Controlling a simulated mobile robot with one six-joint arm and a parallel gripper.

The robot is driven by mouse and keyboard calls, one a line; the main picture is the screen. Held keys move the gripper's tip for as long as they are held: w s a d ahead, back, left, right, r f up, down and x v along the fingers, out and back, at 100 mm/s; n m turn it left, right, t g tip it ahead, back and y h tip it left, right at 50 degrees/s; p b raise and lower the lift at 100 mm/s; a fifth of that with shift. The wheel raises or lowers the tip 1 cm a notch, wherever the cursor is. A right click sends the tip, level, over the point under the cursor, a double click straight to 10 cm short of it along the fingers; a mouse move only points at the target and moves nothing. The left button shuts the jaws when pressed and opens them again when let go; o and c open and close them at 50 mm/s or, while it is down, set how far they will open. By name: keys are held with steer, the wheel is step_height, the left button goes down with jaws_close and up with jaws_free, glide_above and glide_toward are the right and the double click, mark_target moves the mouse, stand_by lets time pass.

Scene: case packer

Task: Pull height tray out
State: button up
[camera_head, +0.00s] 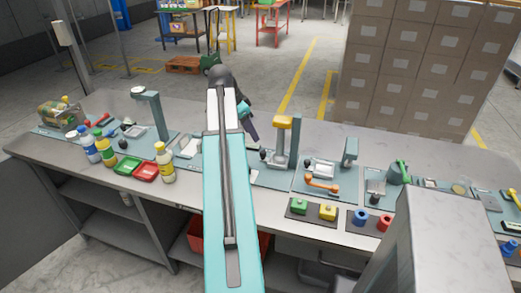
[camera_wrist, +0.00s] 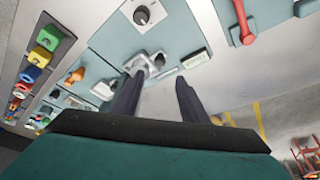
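My gripper (camera_head: 250,130) hangs over the back edge of the workbench in the head view, left of a grey stand with a yellow top (camera_head: 283,136). In the wrist view its two dark fingers (camera_wrist: 158,88) are apart, with nothing clearly held between them. A grey metal fixture (camera_wrist: 147,63) on a teal plate lies just beyond the fingertips, close to the left finger. Whether they touch is not clear. A black knob on a white plate (camera_wrist: 142,13) is farther up. I cannot tell which part is the height tray.
The workbench (camera_head: 185,202) carries several teal stations, a green tray (camera_head: 127,166), a red tray (camera_head: 146,172) and bottles. An orange-handled clamp (camera_head: 322,186) and coloured blocks are to the right. Stacked cartons (camera_head: 410,75) stand behind the bench. A red handle (camera_wrist: 242,22) shows in the wrist view.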

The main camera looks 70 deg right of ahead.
mark_target(262, 152)
steer(key=shift+p+x, duration=1.25)
steer(key=shift+x, duration=4.65)
jaws_close()
